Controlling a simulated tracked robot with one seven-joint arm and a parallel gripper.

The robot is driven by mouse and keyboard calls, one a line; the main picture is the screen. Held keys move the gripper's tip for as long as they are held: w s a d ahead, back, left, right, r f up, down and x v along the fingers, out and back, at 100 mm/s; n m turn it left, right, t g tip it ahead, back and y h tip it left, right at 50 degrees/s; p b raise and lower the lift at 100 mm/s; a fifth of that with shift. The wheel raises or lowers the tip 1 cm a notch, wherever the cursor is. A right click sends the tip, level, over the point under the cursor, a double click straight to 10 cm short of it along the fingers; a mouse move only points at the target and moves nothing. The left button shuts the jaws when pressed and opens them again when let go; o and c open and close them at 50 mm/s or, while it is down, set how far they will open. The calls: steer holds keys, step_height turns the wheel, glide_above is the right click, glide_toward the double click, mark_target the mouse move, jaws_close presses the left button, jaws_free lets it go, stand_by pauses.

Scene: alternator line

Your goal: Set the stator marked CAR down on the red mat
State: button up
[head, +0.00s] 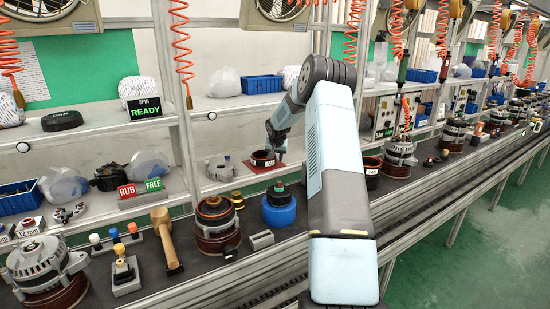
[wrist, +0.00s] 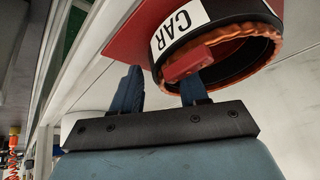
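The stator marked CAR (wrist: 178,28) is a dark ring with copper windings and a white label. In the wrist view it is close in front of my gripper (wrist: 163,80). One blue finger is outside the ring's wall, the other reaches towards its bore; gaps show beside the wall, so the gripper looks open. The red mat (wrist: 128,40) shows directly beneath the stator. In the head view the stator (head: 263,158) sits upright over the red mat (head: 252,167) on the shelf, with my gripper (head: 279,149) at its right. The exact contact underneath is hidden.
On the front bench are a blue-based part (head: 279,212), a copper-wound stack (head: 216,222), a mallet (head: 163,230) and another labelled stator (head: 371,170). Orange coiled hoses hang above.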

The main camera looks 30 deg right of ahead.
steer(key=v, duration=1.2)
steer(key=s+a+r+n, duration=0.3)
steer(key=s+a+r, duration=1.4)
steer(key=s+a, duration=0.3)
steer(key=s+a+n+y, duration=0.1)
steer(key=s+a, duration=0.4)
steer(key=s, duration=1)
steer(key=s+a+f+n+y, duration=0.1)
steer(key=s+a, duration=0.4)
steer(key=s, duration=1.1)
steer(key=shift+f+n, duration=0.15)
steer(key=shift+n, duration=0.75)
steer(key=shift+s, duration=0.1)
